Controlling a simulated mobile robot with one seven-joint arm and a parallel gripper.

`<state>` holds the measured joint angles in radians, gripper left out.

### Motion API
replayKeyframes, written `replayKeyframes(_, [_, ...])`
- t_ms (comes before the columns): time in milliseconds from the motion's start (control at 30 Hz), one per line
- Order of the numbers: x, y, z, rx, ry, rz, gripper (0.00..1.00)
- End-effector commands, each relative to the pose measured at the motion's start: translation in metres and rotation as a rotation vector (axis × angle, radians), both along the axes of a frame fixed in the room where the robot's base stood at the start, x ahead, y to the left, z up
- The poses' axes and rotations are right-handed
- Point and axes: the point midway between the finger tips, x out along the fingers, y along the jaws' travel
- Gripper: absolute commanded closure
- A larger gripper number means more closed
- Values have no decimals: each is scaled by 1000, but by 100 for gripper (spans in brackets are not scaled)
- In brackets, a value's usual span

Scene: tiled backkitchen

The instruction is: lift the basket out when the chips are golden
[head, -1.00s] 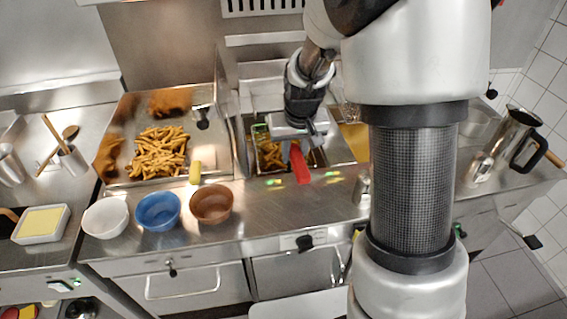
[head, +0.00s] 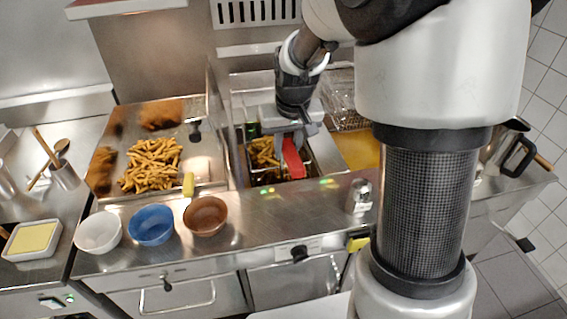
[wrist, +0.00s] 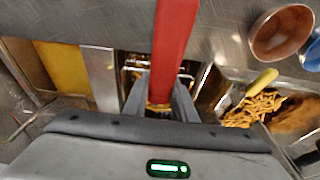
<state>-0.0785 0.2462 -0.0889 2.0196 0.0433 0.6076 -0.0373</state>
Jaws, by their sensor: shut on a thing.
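My gripper (head: 287,143) is shut on the red handle (head: 293,160) of the fryer basket, above the left fryer well. In the wrist view the red handle (wrist: 172,45) runs up between my fingers (wrist: 160,100). The basket (head: 252,166) is partly hidden under my gripper. Golden-brown chips (head: 263,152) show inside it. I cannot tell how far the basket is above the oil.
A second fryer well with yellow oil (head: 358,150) lies to the right, a wire basket (head: 340,103) behind it. A tray at left holds loose chips (head: 150,165). White, blue (head: 151,224) and brown (head: 205,215) bowls and a shaker (head: 359,195) line the counter front.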

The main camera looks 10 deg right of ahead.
Motion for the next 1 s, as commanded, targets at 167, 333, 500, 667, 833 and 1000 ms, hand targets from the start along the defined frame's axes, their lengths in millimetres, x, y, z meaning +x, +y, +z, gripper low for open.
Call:
replayKeyframes(167, [0, -1, 5, -2, -7, -1, 100])
replayKeyframes(333, [0, 0, 18, -2, -7, -1, 100])
replayKeyframes(500, [0, 0, 37, -2, -8, -1, 100])
replayKeyframes(667, [0, 0, 59, -2, -8, -1, 100])
replayKeyframes(833, [0, 0, 82, -2, -8, -1, 100])
replayKeyframes(1000, [0, 0, 104, -2, -8, -1, 100])
